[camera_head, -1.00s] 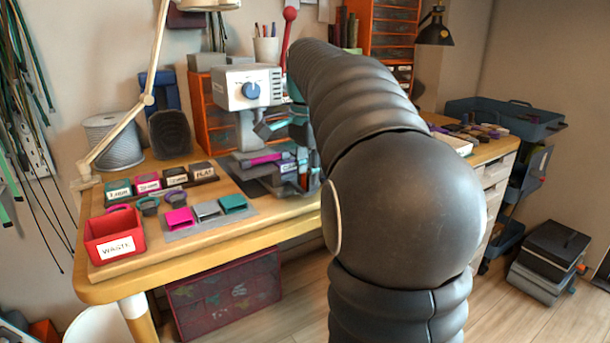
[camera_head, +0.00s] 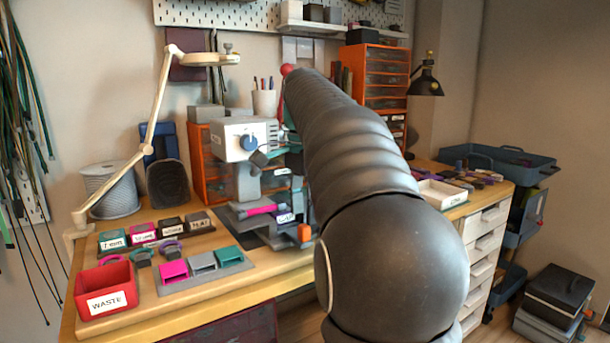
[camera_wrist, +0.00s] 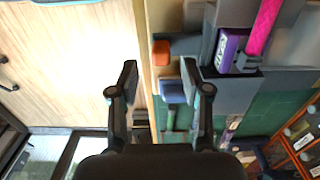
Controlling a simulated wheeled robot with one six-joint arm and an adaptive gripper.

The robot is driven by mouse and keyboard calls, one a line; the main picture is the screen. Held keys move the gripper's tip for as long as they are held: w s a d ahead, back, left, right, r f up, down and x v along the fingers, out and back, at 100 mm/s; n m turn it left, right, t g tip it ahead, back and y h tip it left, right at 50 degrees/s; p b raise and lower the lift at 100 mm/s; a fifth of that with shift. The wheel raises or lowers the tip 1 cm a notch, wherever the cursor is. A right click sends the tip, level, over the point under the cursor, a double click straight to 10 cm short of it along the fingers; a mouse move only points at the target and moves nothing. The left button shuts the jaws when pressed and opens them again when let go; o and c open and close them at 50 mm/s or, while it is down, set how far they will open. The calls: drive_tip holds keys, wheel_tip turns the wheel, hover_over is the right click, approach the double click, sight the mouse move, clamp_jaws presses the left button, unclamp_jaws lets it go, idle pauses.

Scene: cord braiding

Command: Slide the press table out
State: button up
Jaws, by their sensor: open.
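The press (camera_head: 245,150) stands on the bench with a white head and blue knob. Its low grey table (camera_head: 240,207) carries a bright pink piece (camera_head: 262,210) and a purple labelled block; the purple block (camera_wrist: 230,45) also shows in the wrist view. An orange block (camera_head: 304,232) sits at the table's front right; it also shows in the wrist view (camera_wrist: 161,52), just beyond and between my fingertips. My gripper (camera_wrist: 158,72) is open and empty, pointing towards the orange block. A blue block (camera_wrist: 172,90) shows near its right finger. My arm hides the press's right side.
A red waste bin (camera_head: 107,288), a tray of coloured parts (camera_head: 203,268) and labelled boxes stand at the bench's left. A lamp arm (camera_head: 150,130) rises at the back left. A white drawer unit (camera_head: 483,240) supports the right end. Floor in front is clear.

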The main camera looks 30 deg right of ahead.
wheel_tip(320, 180, up, 7)
drive_tip(key=shift+r, duration=0.2)
idle(0.4)
idle(0.5)
drive_tip(key=s+a+f+n+t, duration=0.2)
drive_tip(key=s+a+f+n, duration=0.6)
drive_tip(key=f, duration=0.4)
drive_tip(key=s+a+f+n+t+p, duration=0.1)
drive_tip(key=s+a+f+n+t, duration=0.2)
drive_tip(key=s+a+f+n, duration=0.5)
drive_tip(key=s+f+n, duration=0.1)
drive_tip(key=s+f, duration=0.2)
drive_tip(key=f, duration=0.1)
drive_tip(key=shift+a+f+t, duration=0.15)
drive_tip(key=shift+a+t, duration=0.15)
drive_tip(key=shift+a, duration=0.05)
